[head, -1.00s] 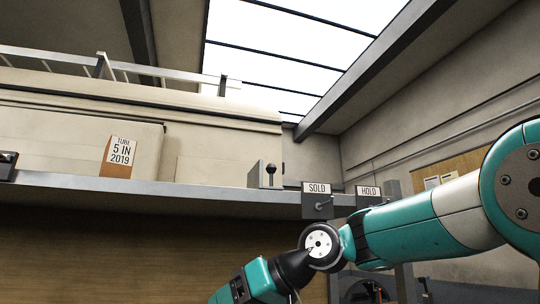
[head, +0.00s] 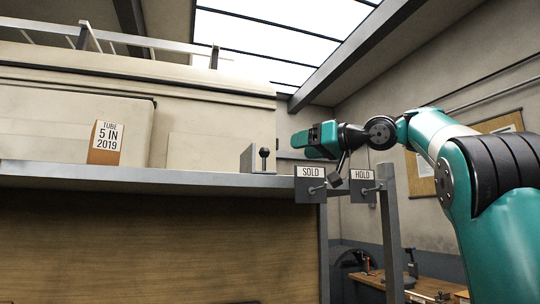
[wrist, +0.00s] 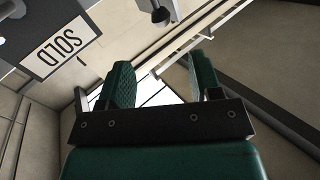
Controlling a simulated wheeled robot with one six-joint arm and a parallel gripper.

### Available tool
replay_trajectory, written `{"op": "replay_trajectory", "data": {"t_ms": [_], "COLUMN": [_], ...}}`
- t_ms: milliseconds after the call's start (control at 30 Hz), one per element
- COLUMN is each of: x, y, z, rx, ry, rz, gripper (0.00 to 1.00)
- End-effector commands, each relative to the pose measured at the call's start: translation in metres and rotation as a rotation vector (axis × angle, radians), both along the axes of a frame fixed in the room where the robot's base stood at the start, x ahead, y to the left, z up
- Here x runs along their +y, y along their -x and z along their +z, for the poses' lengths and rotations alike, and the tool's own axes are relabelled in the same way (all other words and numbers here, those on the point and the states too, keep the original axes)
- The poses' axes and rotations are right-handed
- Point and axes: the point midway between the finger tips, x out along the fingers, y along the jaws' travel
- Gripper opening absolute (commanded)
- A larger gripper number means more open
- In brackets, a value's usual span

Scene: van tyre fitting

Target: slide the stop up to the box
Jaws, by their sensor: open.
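The box (head: 105,143), orange-brown with a label reading "TUBE 5 IN 2019", stands on the shelf at the left in the head view. The stop (head: 252,160), a grey metal upright with a black ball knob beside it, stands near the shelf's right end, well apart from the box. My gripper (head: 300,143) is open and empty, just right of the stop at about knob height. In the wrist view my gripper's two green fingers (wrist: 163,85) stand apart with nothing between them. The stop's pale underside may show at the top there, but I cannot tell.
The shelf (head: 150,176) is clear between box and stop. A SOLD sign (head: 310,171) with a lever and a HOLD sign (head: 362,175) hang at its right end. A pale van (head: 200,105) stands behind. A workbench (head: 425,287) is at lower right.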

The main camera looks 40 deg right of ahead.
Motion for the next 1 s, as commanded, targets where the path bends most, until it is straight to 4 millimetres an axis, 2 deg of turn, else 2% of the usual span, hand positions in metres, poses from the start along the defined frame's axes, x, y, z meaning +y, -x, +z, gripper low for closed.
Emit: {"op": "replay_trajectory", "data": {"t_ms": [33,300,500,700,933,967,1000], "x": [0.006,0.024,0.032,0.035,0.034,0.034,0.034], "y": [-0.012,-0.070,-0.098,-0.108,-0.108,-0.108,-0.108], "z": [0.005,0.005,0.004,0.001,0.001,0.001,0.001], "rx": [0.001,0.003,0.002,0.001,0.000,0.000,0.000], "ry": [-0.003,-0.002,0.000,0.001,0.001,0.001,0.001], "rz": [0.007,0.005,0.002,-0.001,-0.002,-0.002,-0.002], "gripper": [0.58,0.58,0.58,0.58,0.58,0.54,0.45]}}
